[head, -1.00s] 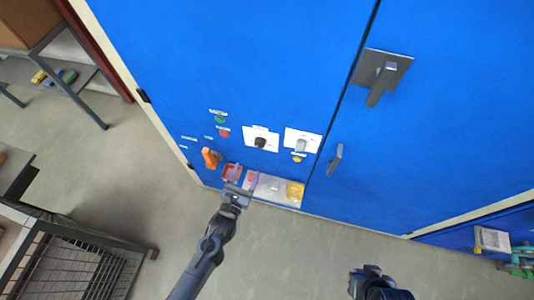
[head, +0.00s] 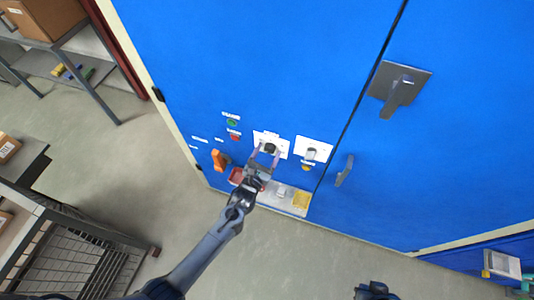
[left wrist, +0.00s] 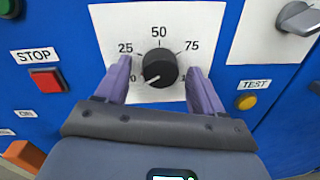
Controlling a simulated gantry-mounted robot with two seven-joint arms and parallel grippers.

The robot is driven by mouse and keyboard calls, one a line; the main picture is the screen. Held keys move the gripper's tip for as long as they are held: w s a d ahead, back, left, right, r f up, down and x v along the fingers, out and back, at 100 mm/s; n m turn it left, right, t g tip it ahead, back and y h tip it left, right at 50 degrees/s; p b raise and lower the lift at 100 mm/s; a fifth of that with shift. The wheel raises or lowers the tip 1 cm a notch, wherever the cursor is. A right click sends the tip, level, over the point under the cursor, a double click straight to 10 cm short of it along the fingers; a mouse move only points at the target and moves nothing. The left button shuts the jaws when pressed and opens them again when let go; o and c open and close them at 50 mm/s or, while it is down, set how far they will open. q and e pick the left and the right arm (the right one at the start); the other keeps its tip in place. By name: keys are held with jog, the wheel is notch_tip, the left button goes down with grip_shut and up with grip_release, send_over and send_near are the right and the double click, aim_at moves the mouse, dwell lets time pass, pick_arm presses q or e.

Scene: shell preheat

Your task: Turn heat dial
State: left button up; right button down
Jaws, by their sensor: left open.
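The heat dial is a round black knob (left wrist: 159,68) on a white plate (left wrist: 112,22) marked 25, 50 and 75. Its white pointer line aims to the lower left. In the head view the dial (head: 270,148) sits on the blue cabinet front, just beyond my left gripper (head: 264,158). The left gripper is open, with one purple finger on each side of the dial. Gaps show between fingers and knob in the left wrist view, so it is not gripped. A dark part of my right arm (head: 375,291) shows at the bottom edge; its fingers cannot be made out.
A red STOP button (left wrist: 47,80) is left of the dial. A yellow TEST button (left wrist: 247,101) and a grey switch (left wrist: 298,19) are right. An orange handle (head: 218,160) and a ledge (head: 270,195) are nearby. A cabinet handle (head: 399,90) is further right.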

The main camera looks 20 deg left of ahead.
pick_arm(q)
jog(key=c, duration=1.1)
jog(key=shift+o, duration=0.2)
